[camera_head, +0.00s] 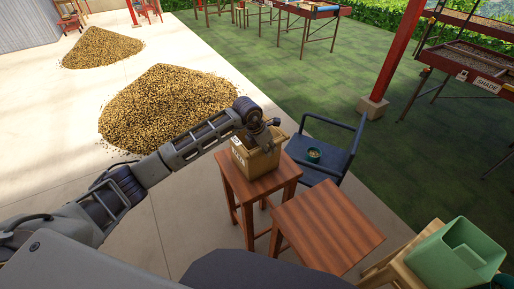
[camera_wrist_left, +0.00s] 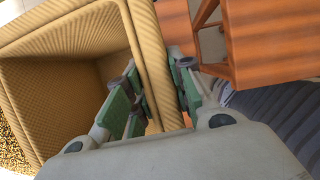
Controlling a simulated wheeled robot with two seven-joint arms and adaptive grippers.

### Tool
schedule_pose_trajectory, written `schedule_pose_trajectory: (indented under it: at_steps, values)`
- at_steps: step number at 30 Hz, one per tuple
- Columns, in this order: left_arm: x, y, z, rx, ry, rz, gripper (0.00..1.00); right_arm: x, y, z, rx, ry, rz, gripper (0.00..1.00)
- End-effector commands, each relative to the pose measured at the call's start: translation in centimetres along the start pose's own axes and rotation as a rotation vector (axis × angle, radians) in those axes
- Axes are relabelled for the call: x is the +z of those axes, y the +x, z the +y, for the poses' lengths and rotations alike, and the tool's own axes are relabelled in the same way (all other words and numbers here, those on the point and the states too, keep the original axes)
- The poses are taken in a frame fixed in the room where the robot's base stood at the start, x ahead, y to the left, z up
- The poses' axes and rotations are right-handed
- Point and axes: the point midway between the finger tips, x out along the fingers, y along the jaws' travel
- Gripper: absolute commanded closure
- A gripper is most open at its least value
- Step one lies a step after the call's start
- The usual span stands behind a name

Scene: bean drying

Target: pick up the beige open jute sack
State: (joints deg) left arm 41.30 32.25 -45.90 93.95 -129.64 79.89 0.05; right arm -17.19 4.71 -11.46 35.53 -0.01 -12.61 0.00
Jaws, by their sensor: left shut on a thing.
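The beige open jute sack (camera_head: 254,160) stands on the farther small wooden table (camera_head: 262,189) in the head view, or just above it; I cannot tell which. My left gripper (camera_head: 268,135) reaches it from the left, over its top. In the left wrist view the sack (camera_wrist_left: 62,45) fills the left side, with its open, hollow inside showing. My left gripper (camera_wrist_left: 160,98) is shut on the sack's wall, one green-padded finger on each side of it. My right gripper is not in view.
A second wooden table (camera_head: 327,225) stands nearer. A dark blue chair (camera_head: 350,160) holding a small bowl (camera_head: 313,155) is right of the sack. A green bin (camera_head: 455,258) sits at lower right. Large bean piles (camera_head: 165,108) lie on the pale floor behind my arm.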

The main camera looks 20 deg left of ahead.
Motion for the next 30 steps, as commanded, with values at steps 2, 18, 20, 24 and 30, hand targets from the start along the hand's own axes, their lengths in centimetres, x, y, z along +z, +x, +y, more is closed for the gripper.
schedule_pose_trajectory:
  at_steps: [2, 18, 20, 24, 30]
  values:
    - [0.0, 0.0, -0.1, -0.001, 0.000, -0.001, 1.00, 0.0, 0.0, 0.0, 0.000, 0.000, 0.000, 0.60]
    - [0.8, -1.7, 0.1, 0.001, 0.001, -0.005, 1.00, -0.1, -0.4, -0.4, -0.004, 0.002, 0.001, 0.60]
    - [1.1, -2.4, 0.1, 0.002, 0.001, -0.004, 1.00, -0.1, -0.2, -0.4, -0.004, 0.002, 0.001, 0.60]
    - [1.9, -4.3, 0.1, 0.002, 0.002, -0.004, 1.00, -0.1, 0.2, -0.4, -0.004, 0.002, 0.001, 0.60]
    - [3.0, -7.0, 0.0, 0.001, 0.001, -0.003, 1.00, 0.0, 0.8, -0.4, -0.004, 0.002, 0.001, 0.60]
